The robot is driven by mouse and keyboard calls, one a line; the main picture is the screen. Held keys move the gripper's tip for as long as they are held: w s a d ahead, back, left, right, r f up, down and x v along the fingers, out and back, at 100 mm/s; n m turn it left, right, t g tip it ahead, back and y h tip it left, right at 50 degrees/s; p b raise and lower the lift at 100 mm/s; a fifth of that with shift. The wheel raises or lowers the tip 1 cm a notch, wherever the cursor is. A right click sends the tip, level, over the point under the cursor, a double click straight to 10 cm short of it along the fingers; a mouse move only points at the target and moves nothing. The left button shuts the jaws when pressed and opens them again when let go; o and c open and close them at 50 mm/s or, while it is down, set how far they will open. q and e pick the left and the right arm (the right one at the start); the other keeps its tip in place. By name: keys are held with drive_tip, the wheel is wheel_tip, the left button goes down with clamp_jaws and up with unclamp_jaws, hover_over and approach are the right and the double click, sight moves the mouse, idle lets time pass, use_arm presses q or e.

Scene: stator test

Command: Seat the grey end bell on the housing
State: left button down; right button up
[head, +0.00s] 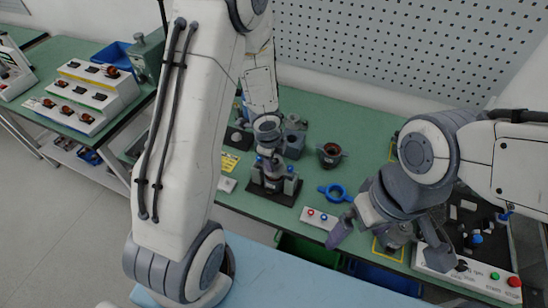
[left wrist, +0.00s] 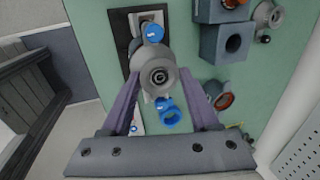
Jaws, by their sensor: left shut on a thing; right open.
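The grey end bell (left wrist: 158,72) is round with a hole at its centre. In the left wrist view it sits between the purple fingers of my left gripper (left wrist: 157,98), which is shut on it. It is over a black fixture plate (left wrist: 119,42) with blue-topped clamps (left wrist: 153,33). In the head view my left gripper (head: 268,145) is just above that fixture (head: 272,190). The housing is mostly hidden under the end bell, and I cannot tell whether they touch. My right gripper (head: 388,240) is open and empty over the front right of the table.
A blue ring (head: 334,192) and a dark stator with copper-coloured parts (head: 329,154) stand right of the fixture. A small button box (head: 320,217) is in front. Grey blocks (left wrist: 226,42) show in the left wrist view. A control panel (head: 478,280) is at the right.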

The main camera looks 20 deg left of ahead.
use_arm(q)
drive_tip(key=shift+s+b+x, duration=0.15)
drive_tip(key=shift+b+x, duration=0.45)
drive_tip(key=shift+s+b+x, duration=0.15)
drive_tip(key=shift+b+x, duration=0.4)
drive_tip(key=shift+b, duration=0.05)
drive_tip(key=shift+f, duration=0.1)
drive_tip(key=shift+c, duration=0.3)
unclamp_jaws()
drive_tip(key=p+v, duration=0.8)
drive_tip(key=v, duration=0.2)
drive_tip(key=shift+r, duration=0.25)
